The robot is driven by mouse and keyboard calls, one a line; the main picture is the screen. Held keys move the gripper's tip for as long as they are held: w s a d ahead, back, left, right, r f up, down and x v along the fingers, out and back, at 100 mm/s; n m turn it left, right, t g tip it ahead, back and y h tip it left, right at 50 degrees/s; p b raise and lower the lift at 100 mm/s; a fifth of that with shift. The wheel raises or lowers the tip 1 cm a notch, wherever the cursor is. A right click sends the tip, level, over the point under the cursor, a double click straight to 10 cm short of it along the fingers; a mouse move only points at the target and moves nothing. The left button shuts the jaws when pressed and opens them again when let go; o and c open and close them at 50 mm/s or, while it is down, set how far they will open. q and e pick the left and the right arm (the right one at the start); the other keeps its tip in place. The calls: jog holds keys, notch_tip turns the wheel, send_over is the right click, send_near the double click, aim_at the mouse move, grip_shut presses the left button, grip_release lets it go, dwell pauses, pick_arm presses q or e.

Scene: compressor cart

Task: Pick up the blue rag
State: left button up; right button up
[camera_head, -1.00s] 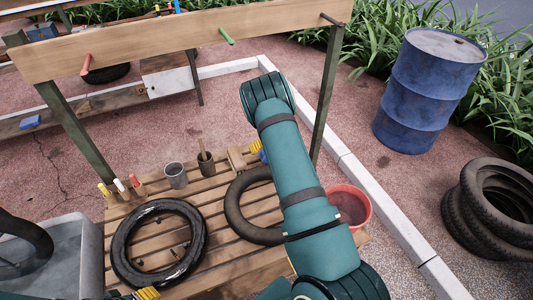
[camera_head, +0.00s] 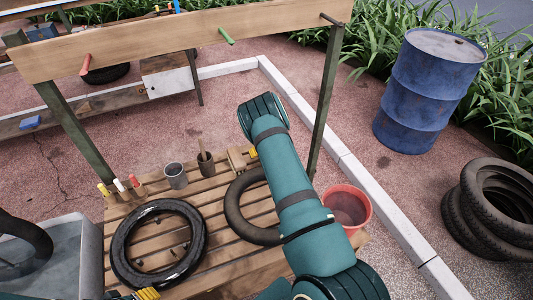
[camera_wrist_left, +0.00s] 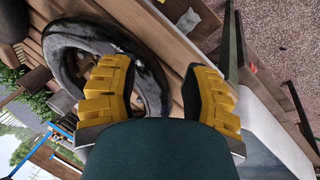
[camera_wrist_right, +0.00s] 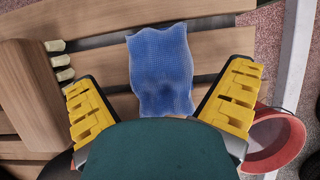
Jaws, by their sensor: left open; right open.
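The blue rag (camera_wrist_right: 160,65) lies on the wooden slats in the right wrist view, rumpled at its near end. My right gripper (camera_wrist_right: 160,95) is open, with its yellow fingers on either side of the rag's near end and nothing held. In the head view the rag is hidden behind my right arm, and only a bit of the right gripper (camera_head: 252,153) shows. My left gripper (camera_wrist_left: 160,90) is open and empty near a black tire (camera_wrist_left: 148,75). Its yellow finger (camera_head: 148,294) shows at the bottom edge of the head view.
The slatted table (camera_head: 215,211) holds two tires, a grey cup (camera_head: 176,176), a dark cup (camera_head: 206,165) and a wooden block (camera_head: 236,160). A red bucket (camera_head: 347,206) stands at its right. A grey bin (camera_head: 75,250) is at left. A post (camera_head: 325,110) rises behind my right arm.

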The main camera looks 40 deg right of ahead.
jog(key=shift+f, duration=0.2)
dwell(0.3)
jog(key=c, duration=1.2)
